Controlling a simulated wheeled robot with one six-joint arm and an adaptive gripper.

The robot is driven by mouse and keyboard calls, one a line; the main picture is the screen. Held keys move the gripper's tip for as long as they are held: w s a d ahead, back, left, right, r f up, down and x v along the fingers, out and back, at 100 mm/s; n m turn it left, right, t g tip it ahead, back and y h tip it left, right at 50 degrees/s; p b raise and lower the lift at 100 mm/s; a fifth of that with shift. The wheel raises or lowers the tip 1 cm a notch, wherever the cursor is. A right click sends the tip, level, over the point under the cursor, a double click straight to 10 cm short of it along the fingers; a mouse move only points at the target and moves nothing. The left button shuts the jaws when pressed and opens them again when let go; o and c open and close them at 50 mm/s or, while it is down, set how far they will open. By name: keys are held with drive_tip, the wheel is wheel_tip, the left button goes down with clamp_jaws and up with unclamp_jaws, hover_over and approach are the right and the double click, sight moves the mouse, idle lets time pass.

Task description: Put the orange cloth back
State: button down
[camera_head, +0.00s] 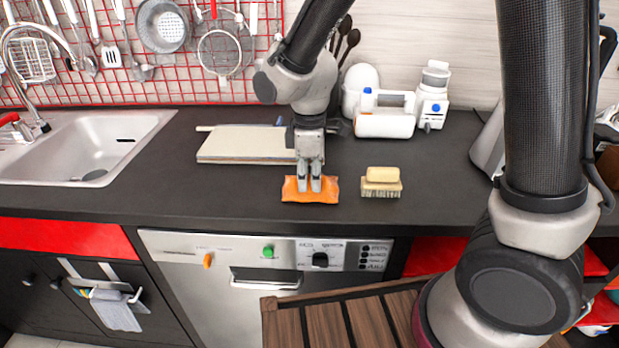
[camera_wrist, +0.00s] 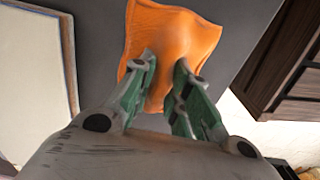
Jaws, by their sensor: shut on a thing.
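The orange cloth (camera_head: 291,188) is at the front of the dark counter, left of a brush with a yellow block on it. My gripper (camera_head: 316,184) points down and is shut on the orange cloth. In the wrist view the cloth (camera_wrist: 172,38) is pinched between the two green-padded fingers (camera_wrist: 165,88), with most of it spread out beyond the tips. I cannot tell whether the cloth touches the counter or hangs just above it.
A pale board (camera_head: 243,145) lies behind and left of my gripper. The brush (camera_head: 381,188) with a yellow block (camera_head: 383,174) stands close to the right. White containers (camera_head: 385,113) stand behind. The sink (camera_head: 85,150) is at the left. A slatted wooden surface (camera_head: 345,318) is in front.

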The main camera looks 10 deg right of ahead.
sight(310, 175)
drive_tip(key=c, duration=1.4)
unclamp_jaws()
drive_tip(key=shift+f, duration=0.1)
drive_tip(key=shift+o, duration=0.2)
wheel_tip(310, 175, up, 12)
drive_tip(key=shift+r, duration=0.2)
drive_tip(key=s+d+r+m+t, duration=0.1)
drive_tip(key=s+d+r+m, duration=0.15)
drive_tip(key=d, duration=0.45)
drive_tip(key=s+d+r+m+t, duration=0.1)
drive_tip(key=d+r+m, duration=0.25)
drive_tip(key=d, duration=0.45)
drive_tip(key=s+d+m+t, duration=0.2)
drive_tip(key=s+d+m, duration=0.7)
drive_tip(key=s+d, duration=0.2)
drive_tip(key=shift+s+d+r+m, duration=0.2)
drive_tip(key=shift+d+m, duration=0.2)
drive_tip(key=shift+d, duration=0.35)
